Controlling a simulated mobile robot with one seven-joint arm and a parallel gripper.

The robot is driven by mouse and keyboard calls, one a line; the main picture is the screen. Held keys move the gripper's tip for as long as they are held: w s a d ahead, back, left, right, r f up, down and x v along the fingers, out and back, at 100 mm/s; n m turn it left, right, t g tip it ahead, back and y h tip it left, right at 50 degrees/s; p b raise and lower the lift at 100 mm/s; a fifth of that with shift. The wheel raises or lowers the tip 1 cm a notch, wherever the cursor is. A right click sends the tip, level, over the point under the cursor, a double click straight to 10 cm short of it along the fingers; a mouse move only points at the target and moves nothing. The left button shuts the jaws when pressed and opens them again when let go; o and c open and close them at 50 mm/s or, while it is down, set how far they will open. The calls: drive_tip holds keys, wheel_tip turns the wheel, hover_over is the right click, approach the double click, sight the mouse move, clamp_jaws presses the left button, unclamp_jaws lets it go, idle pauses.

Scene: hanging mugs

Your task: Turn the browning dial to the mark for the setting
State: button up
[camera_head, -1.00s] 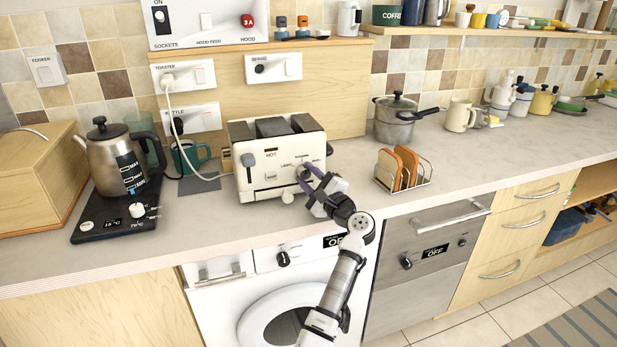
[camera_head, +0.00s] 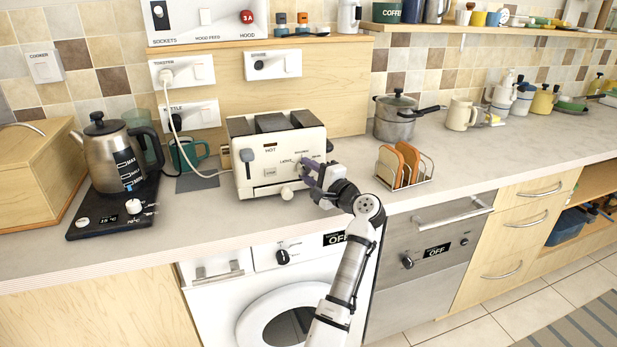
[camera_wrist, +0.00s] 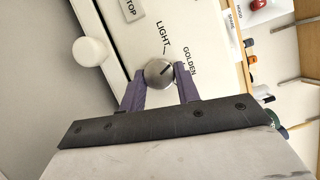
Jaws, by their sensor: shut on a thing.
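The cream toaster (camera_head: 262,185) stands on the counter, its front panel facing me. Its browning dial (camera_wrist: 159,73) is a round metal knob with a dark pointer line, between the labels LIGHT and GOLDEN in the wrist view. The line appears to point up and right, towards GOLDEN's side; the exact mark is hard to tell. My gripper (camera_head: 310,173) is at the right of the toaster's front. In the wrist view my gripper (camera_wrist: 160,82) has its purple fingers shut on the dial, one on each side. The fingers hide part of the panel and any further marks.
A white knob (camera_wrist: 90,51) sticks out beside the dial; a STOP button is near it. A toast rack (camera_head: 404,168) with slices stands close to the right of my gripper. A kettle (camera_head: 113,160) stands left. The counter in front of the toaster is narrow.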

drive_tip(key=n, duration=0.3)
drive_tip(key=shift+g+h+b, duration=0.4)
drive_tip(key=shift+r+n+g+h, duration=0.2)
drive_tip(key=shift+n+g+h, duration=0.35)
drive_tip(key=shift+n, duration=1.05)
drive_tip(key=o, duration=1)
drive_tip(key=shift+s, duration=0.1)
drive_tip(key=b+v, duration=0.3)
drive_tip(key=v, duration=1)
drive_tip(key=shift+s+d, duration=0.15)
drive_tip(key=shift+s, duration=0.2)
